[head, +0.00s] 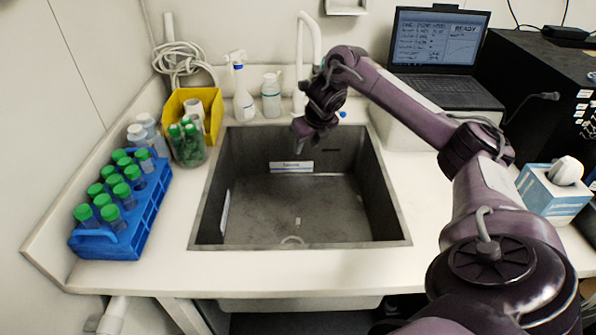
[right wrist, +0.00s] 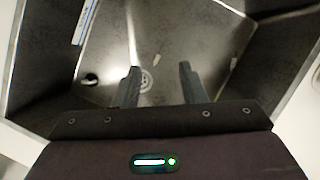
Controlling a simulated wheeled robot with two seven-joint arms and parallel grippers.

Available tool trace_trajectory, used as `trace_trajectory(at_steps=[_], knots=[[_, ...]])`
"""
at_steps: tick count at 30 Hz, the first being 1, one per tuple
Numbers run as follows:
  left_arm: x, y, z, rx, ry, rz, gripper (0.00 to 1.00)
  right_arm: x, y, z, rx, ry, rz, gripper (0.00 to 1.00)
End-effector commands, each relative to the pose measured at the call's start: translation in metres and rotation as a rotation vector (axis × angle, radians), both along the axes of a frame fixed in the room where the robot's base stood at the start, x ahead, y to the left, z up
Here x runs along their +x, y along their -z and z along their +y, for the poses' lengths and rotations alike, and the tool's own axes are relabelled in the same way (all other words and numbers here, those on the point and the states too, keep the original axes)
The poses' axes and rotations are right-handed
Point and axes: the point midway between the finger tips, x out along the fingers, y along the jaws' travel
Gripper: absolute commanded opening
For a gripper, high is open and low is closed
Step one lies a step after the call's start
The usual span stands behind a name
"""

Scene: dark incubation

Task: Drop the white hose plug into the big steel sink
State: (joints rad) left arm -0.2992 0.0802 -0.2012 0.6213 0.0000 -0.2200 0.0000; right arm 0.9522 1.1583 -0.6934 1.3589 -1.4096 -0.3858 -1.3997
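The big steel sink (head: 345,222) is set into the white counter in the middle of the head view. My right gripper (head: 300,145) hangs over its far part, pointing down. In the right wrist view its two fingers (right wrist: 160,82) stand apart with nothing between them, so it is open and empty. A small white piece (head: 298,221) lies on the sink floor near the drain; it also shows in the right wrist view (right wrist: 157,59). It may be the white hose plug, but it is too small to be sure. My left gripper is not in view.
A blue rack (head: 143,222) with green-capped tubes stands left of the sink. Behind are a yellow bin (head: 212,122), a spray bottle (head: 242,100) and a white faucet (head: 301,60). A laptop (head: 440,60) and a blue-and-white box (head: 545,197) are at right. Front counter is clear.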

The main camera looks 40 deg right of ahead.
Motion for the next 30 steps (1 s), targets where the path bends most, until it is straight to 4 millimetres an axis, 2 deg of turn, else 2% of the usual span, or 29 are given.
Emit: trace_trajectory(at_steps=[1,6,9,26,30], knots=[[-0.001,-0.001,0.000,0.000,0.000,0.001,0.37,-0.003,-0.011,-0.001,-0.003,-0.001,-0.003,0.38],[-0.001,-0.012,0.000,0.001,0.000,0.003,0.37,-0.014,-0.040,0.001,-0.004,-0.001,-0.002,0.38],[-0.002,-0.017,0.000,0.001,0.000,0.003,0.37,-0.018,-0.048,0.002,-0.002,0.000,-0.001,0.38],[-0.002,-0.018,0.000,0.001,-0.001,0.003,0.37,-0.020,-0.049,0.003,0.000,0.000,0.001,0.38],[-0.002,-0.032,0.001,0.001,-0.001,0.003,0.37,-0.020,-0.064,0.003,0.000,0.000,0.000,0.38]])
